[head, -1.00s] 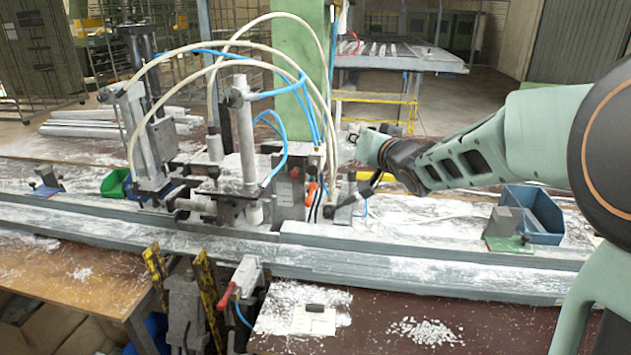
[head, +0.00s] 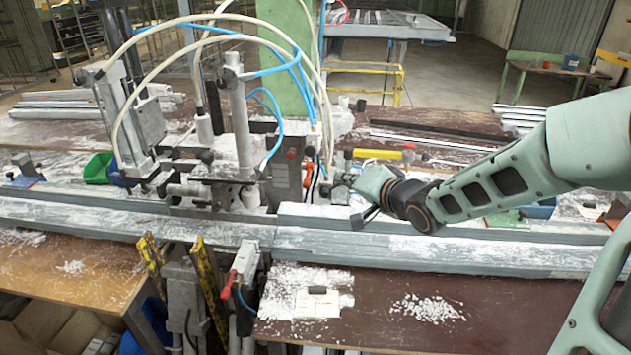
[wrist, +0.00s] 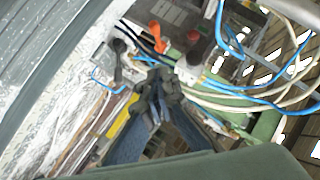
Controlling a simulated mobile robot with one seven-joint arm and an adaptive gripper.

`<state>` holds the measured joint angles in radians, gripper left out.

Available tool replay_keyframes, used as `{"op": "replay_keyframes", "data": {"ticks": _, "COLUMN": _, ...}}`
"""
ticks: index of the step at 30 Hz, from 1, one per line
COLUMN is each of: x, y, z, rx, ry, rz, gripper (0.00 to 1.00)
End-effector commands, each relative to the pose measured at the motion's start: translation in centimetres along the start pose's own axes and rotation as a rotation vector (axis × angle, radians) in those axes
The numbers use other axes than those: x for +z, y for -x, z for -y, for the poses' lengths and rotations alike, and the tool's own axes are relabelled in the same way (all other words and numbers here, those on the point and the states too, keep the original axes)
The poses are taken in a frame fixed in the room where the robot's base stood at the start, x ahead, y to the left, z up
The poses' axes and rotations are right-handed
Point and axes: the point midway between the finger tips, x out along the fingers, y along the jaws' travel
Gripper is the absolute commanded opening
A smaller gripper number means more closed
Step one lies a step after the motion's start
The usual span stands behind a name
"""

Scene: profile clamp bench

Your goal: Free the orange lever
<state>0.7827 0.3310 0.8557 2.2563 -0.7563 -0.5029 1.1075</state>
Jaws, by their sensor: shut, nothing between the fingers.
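The orange lever (head: 308,172) is small in the head view, on the front of a grey block with red and black knobs. In the wrist view the orange lever (wrist: 158,37) shows beyond my fingertips, with dark hoses beside it. My dark fingers (wrist: 156,80) are closed together and empty in the wrist view. They appear apart from the lever; the exact gap is hard to judge. What holds the lever cannot be made out.
A clamp fixture with an upright cylinder (head: 240,125) stands left of the lever. White and blue hoses arch over it. A long grey profile (head: 420,250) runs along the front. A yellow bar (head: 378,155) lies behind my gripper. White chips cover the brown bench.

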Motion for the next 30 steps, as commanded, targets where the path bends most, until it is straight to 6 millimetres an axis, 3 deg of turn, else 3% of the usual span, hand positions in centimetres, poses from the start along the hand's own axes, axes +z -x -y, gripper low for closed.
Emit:
{"op": "replay_keyframes", "data": {"ticks": 5, "x": 0.1, "y": -1.2, "z": -0.1, "rx": -0.002, "ry": 0.000, "rz": 0.000, "gripper": 0.00}}
{"op": "replay_keyframes", "data": {"ticks": 23, "x": 0.2, "y": -10.5, "z": 0.0, "rx": -0.001, "ry": 0.001, "rz": 0.003, "gripper": 0.00}}
{"op": "replay_keyframes", "data": {"ticks": 30, "x": 2.1, "y": -12.1, "z": 0.1, "rx": -0.001, "ry": 0.001, "rz": 0.002, "gripper": 0.00}}
